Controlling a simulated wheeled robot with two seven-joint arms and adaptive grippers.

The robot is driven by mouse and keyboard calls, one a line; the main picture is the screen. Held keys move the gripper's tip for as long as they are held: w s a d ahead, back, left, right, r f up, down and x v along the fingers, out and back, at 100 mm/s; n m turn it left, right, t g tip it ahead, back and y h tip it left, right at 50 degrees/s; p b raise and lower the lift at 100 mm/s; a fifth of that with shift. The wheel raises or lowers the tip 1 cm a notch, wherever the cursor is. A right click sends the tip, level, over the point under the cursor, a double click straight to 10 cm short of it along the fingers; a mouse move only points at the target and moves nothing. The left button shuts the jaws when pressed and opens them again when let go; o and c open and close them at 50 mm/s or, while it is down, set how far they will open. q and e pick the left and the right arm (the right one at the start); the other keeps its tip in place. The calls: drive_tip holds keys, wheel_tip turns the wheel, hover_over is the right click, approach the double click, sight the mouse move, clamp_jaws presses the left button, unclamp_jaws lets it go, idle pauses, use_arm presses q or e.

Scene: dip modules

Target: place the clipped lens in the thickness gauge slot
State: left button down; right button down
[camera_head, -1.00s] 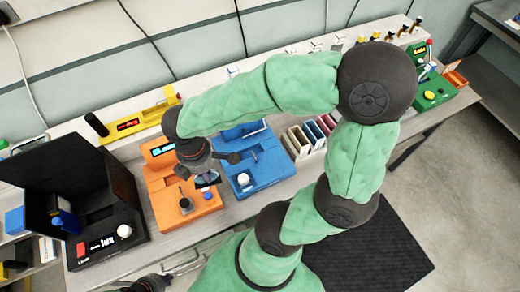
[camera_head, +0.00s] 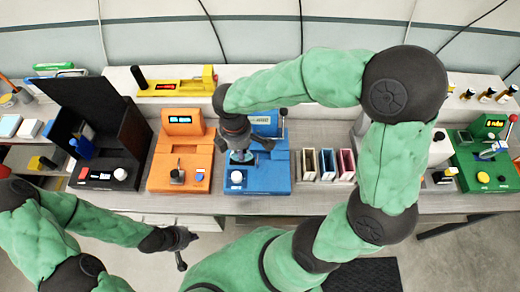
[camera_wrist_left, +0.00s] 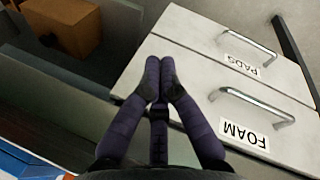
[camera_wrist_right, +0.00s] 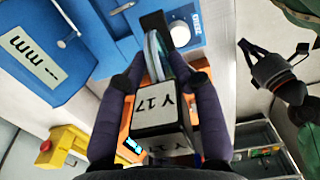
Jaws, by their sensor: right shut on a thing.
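My right gripper (camera_head: 241,150) is shut on a dark clip with a white label reading Y 17 (camera_wrist_right: 160,105). The clip carries a round lens (camera_wrist_right: 153,55), which the right wrist view shows nearly edge-on. The lens (camera_head: 240,157) is over the front left part of the blue device (camera_head: 275,180), whose plate reads mm (camera_wrist_right: 33,60); I take this as the thickness gauge. Its slot is not clear behind the gripper and clip. My left gripper (camera_head: 189,250) is shut and empty, low in front of the bench by the drawers (camera_wrist_left: 270,75).
An orange device (camera_head: 168,157) stands just left of the blue one, and a black box with a raised panel (camera_head: 92,110) is further left. Coloured bins (camera_head: 328,165) are close on the right. A yellow gauge (camera_head: 176,88) lies behind. A green device (camera_head: 480,165) is far right.

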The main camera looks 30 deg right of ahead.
drive_tip(key=w+d+f, duration=0.1)
drive_tip(key=d+f, duration=0.1)
drive_tip(key=w+d+f+b, duration=0.1)
drive_tip(key=d+f, duration=0.1)
drive_tip(key=d, duration=0.1)
drive_tip(key=w+d+f, duration=0.1)
drive_tip(key=d+f, duration=0.1)
drive_tip(key=f, duration=0.1)
drive_tip(key=shift+w+d, duration=0.2)
drive_tip(key=shift+w, duration=0.15)
drive_tip(key=shift+d+f+b, duration=0.25)
drive_tip(key=shift+f+b, duration=0.05)
drive_tip(key=shift+b, duration=0.05)
drive_tip(key=shift+w+f+b, duration=0.15)
drive_tip(key=shift+f+b, duration=0.3)
drive_tip(key=shift+f, duration=1.1)
drive_tip(key=shift+f, duration=0.1)
drive_tip(key=c, duration=1.3)
unclamp_jaws()
drive_tip(key=shift+f, duration=0.1)
drive_tip(key=shift+c, duration=0.2)
drive_tip(key=o, duration=0.5)
